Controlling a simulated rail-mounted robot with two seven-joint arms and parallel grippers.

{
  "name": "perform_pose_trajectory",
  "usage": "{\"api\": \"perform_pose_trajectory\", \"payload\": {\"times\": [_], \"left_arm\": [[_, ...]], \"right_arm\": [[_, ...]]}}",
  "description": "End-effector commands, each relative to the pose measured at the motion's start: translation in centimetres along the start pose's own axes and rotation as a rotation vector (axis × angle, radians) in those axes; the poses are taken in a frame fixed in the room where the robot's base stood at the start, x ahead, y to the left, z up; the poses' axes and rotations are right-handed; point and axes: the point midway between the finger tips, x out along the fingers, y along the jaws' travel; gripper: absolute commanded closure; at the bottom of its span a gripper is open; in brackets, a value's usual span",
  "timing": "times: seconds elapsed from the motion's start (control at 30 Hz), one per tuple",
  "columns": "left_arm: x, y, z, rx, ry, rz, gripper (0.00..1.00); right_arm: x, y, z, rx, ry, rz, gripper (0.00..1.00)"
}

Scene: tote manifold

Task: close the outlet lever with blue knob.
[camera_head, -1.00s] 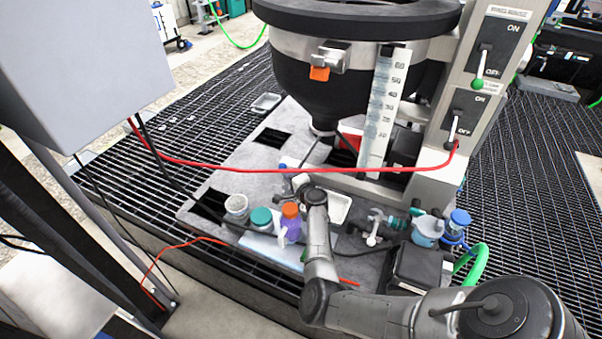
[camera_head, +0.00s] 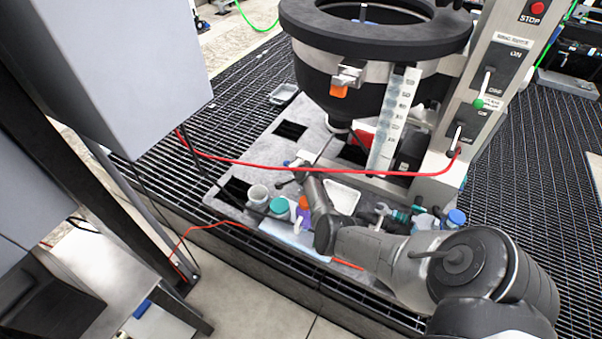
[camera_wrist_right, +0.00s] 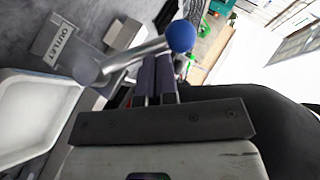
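The outlet lever (camera_wrist_right: 135,54) is a metal rod with a round blue knob (camera_wrist_right: 180,36) at its end, seen in the right wrist view. It slants up and right from its pivot, beside a plate marked OUTLET (camera_wrist_right: 60,44). My right gripper (camera_wrist_right: 157,60) has its two dark fingers close together, with nothing visible between them. The fingertips are right by the rod, just below the knob; whether they touch it I cannot tell. In the head view my right arm reaches to the foot of the black hopper (camera_head: 345,90), and the lever is too small to make out. My left gripper is out of view.
A white tray (camera_wrist_right: 30,115) lies beside the lever. In the head view, a jar (camera_head: 258,195), a teal-capped bottle (camera_head: 279,206) and an orange-capped bottle (camera_head: 304,204) stand near my arm. A red hose (camera_head: 300,171) crosses above. A panel with switches (camera_head: 480,95) stands at right.

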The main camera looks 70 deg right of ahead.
Motion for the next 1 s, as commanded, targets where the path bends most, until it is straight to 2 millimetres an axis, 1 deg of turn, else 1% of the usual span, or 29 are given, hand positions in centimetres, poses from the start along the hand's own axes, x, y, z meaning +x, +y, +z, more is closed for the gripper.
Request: {"api": "perform_pose_trajectory", "payload": {"times": [0.2,0.5,0.7,1.0], "left_arm": [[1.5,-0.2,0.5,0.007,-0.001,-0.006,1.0],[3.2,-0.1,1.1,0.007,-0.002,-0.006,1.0],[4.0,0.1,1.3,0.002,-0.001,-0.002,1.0],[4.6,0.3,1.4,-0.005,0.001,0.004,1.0]], "right_arm": [[1.5,0.0,0.7,0.003,0.003,-0.002,1.0],[3.0,0.2,1.7,0.003,0.002,-0.002,1.0],[3.6,0.4,2.3,0.002,0.001,-0.001,1.0],[4.1,0.5,2.5,0.004,0.002,-0.002,1.0]]}}
